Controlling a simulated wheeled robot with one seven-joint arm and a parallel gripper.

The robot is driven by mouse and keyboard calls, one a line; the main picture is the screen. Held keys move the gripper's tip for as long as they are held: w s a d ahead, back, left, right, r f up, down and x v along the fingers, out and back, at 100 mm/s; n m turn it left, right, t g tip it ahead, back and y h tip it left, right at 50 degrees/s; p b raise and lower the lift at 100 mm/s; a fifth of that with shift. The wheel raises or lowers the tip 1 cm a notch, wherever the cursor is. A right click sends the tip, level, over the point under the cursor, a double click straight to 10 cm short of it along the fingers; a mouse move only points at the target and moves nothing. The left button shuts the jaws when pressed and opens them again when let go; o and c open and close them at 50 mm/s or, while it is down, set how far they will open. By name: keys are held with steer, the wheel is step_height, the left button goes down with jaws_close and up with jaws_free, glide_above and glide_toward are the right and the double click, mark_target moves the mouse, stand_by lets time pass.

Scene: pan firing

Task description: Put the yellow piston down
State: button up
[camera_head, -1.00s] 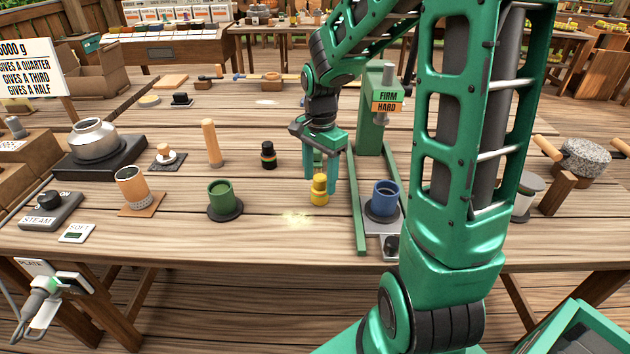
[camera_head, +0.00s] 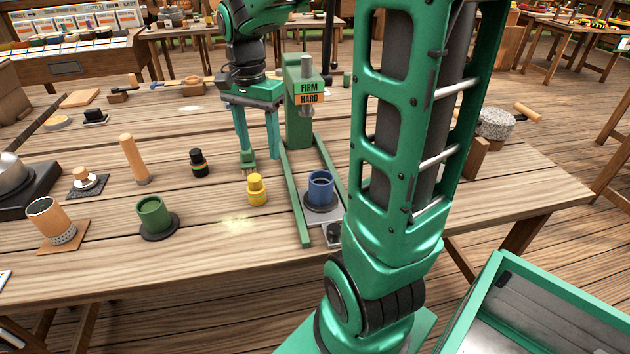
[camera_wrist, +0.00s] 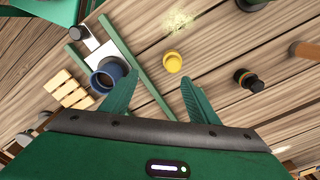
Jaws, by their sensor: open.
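The yellow piston (camera_head: 257,190) stands upright on the wooden table, left of the green press frame. It also shows in the wrist view (camera_wrist: 173,62), ahead of the fingertips and between their lines. My gripper (camera_head: 259,160) is open and empty, behind and above the piston and apart from it. In the wrist view my gripper (camera_wrist: 156,85) has its two green fingers spread wide with nothing between them.
The press (camera_head: 300,110) with a blue cup (camera_head: 321,188) stands just right of the piston. A green cup (camera_head: 154,216), a black piston (camera_head: 199,162) and a wooden rod (camera_head: 133,158) stand to the left. Pale powder (camera_head: 237,223) lies in front of the piston.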

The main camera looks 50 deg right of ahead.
steer(key=s+d+f+n, duration=0.1)
steer(key=s+n, duration=0.3)
steer(key=s, duration=0.6)
steer(key=s+d+f+n, duration=0.1)
steer(key=s+f+n, duration=0.2)
steer(key=s, duration=0.8)
steer(key=shift+s+d+n, duration=0.15)
steer(key=shift+d+n, duration=0.15)
steer(key=shift+n, duration=0.3)
steer(key=shift+w+f, duration=0.4)
steer(key=shift+w, duration=0.3)
steer(key=shift+s+r, duration=0.1)
steer(key=shift+s, duration=0.05)
